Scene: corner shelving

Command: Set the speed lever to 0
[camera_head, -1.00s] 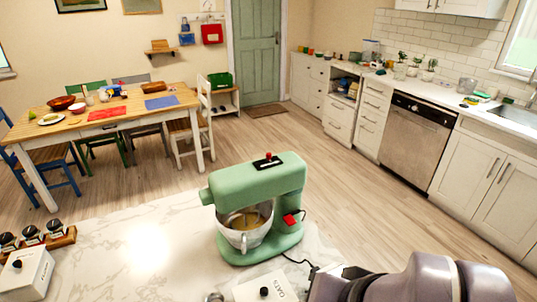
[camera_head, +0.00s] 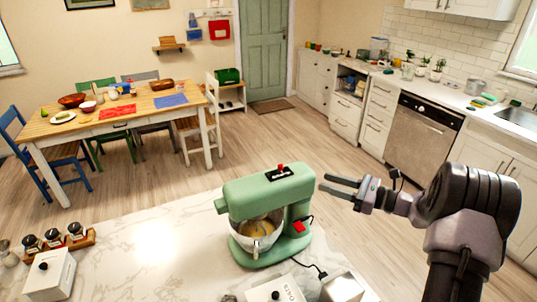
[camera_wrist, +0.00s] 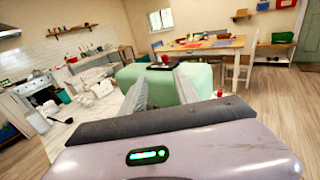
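A green stand mixer (camera_head: 262,201) stands on the marble counter in the head view, with a metal bowl (camera_head: 256,231) under its head. The speed lever (camera_head: 280,167) is a small red knob on a black plate (camera_head: 284,174) on top of the mixer head. In the wrist view the mixer (camera_wrist: 190,81) is just beyond the fingers, and the red knob (camera_wrist: 165,60) shows near its top. My gripper (camera_head: 325,184) is open and empty, to the right of the mixer head, with its fingers pointing left. It also shows in the wrist view (camera_wrist: 160,92).
A red switch (camera_head: 299,227) is on the mixer's side, with a black cord nearby. White canisters (camera_head: 275,291) stand at the counter's front. A spice rack (camera_head: 59,247) is at the left. Bare counter (camera_head: 155,240) lies left of the mixer.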

